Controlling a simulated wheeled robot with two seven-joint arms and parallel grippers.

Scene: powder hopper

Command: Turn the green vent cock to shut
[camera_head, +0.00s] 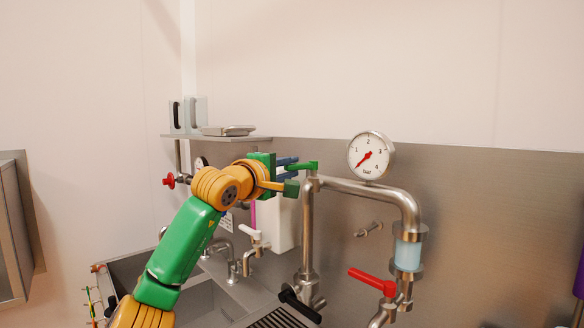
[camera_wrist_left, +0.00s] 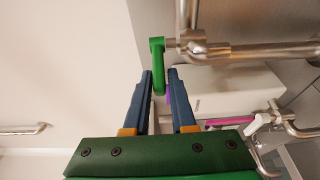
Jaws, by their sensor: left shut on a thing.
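The green vent cock (camera_head: 306,166) is at the top of the steel pipe, left of the gauge. Its lever points left toward my left gripper (camera_head: 291,169). In the left wrist view the green lever (camera_wrist_left: 157,52) hangs down from the pipe, its end between the two blue fingers of my left gripper (camera_wrist_left: 160,76). The gripper is shut on the lever, though a small gap seems to show beside it. My right gripper is in neither view.
A pressure gauge (camera_head: 371,155) sits on the steel pipe (camera_head: 365,190). A red-handled valve (camera_head: 372,280) and a black-handled valve (camera_head: 300,305) are lower down. A white container (camera_head: 284,220) stands behind the gripper. A shelf (camera_head: 215,136) is above, and a sink (camera_head: 200,300) lies below.

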